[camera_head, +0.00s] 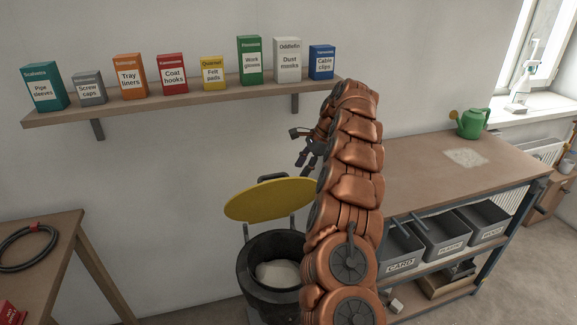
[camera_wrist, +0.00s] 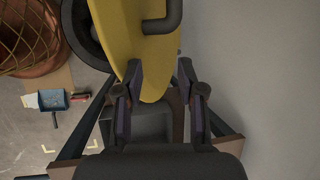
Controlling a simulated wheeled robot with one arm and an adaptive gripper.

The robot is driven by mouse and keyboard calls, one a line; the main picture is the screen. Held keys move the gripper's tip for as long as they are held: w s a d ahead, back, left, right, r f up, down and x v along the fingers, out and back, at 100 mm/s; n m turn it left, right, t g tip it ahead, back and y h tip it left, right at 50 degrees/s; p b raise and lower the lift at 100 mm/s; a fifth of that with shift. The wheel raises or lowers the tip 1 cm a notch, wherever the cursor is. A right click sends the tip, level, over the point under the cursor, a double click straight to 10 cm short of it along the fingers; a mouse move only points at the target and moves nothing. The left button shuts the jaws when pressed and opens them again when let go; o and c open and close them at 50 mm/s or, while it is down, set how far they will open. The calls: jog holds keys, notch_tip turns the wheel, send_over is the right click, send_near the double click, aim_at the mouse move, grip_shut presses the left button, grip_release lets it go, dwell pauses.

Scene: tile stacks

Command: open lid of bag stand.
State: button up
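The bag stand (camera_head: 252,272) is a round black bin with a pale bag inside, left of my arm. Its yellow lid (camera_head: 268,200) is raised and tilted above the rim, so the opening shows. A dark piece stands at the lid's back edge. My gripper (camera_head: 310,152) is above and behind the lid, partly hidden by my copper arm. In the wrist view, the fingers of my gripper (camera_wrist: 160,78) are spread apart. The lid's edge (camera_wrist: 155,90) shows between them, and a dark curved handle (camera_wrist: 165,18) crosses the lid. I cannot tell whether the fingers touch the lid.
A wall shelf (camera_head: 190,96) with several labelled boxes is above left. A workbench (camera_head: 440,170) with grey bins and a green watering can (camera_head: 472,122) stands right. A table (camera_head: 45,250) with a coiled hose is at left. A dustpan (camera_wrist: 50,100) lies on the floor.

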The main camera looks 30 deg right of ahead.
jog(key=shift+s+d, duration=0.5)
jog(key=shift+d, duration=0.2)
jog(key=shift+s+d, duration=0.5)
jog(key=shift+d, duration=0.2)
